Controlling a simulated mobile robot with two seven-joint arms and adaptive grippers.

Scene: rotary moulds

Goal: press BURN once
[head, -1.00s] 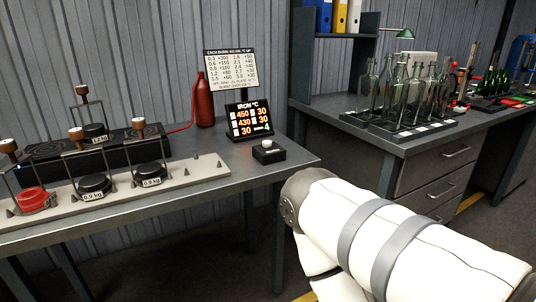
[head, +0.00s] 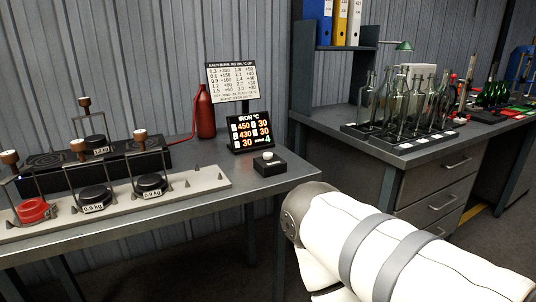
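A small black box with a pale round button on top (head: 267,157) stands near the right end of the left table; I take it to be BURN, though no label on it is readable. Behind it a black display (head: 250,132) headed IRON °C shows 450, 430 and 30 on the left and 30s on the right, with a green 4 at the bottom. One white arm of mine crosses the lower right, with no gripper showing. Neither gripper is in view.
On the left table (head: 215,205), irons with wooden knobs, one red (head: 34,210) and others black, stand on a grey rack and a black hotplate. A red bottle (head: 205,111) stands behind. Glass bottles (head: 398,105) crowd a tray on the right desk.

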